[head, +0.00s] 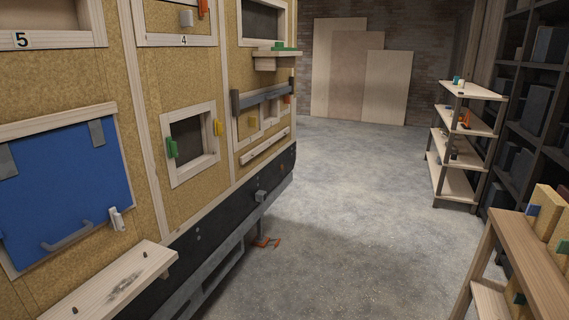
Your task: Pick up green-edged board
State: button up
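My gripper does not show in the head view. At the right edge, yellowish boards (547,200) stand upright at a wooden rack and are cut off by the frame. One has a blue piece (533,210) at its edge. Another, nearer one has a green piece (563,248) at its edge. A second small green piece (520,298) shows lower, under the rack's top rail. I cannot tell for certain which board is the green-edged one.
The trailer wall on the left has a blue hatch (70,190), a small framed window (190,140) with a green latch, and protruding ledges (125,284). A shelf unit (465,140) stands back right. Plain panels (355,75) lean on the brick wall. The concrete floor (340,210) between is clear.

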aim_at(279, 46)
jog(key=i, duration=2.2)
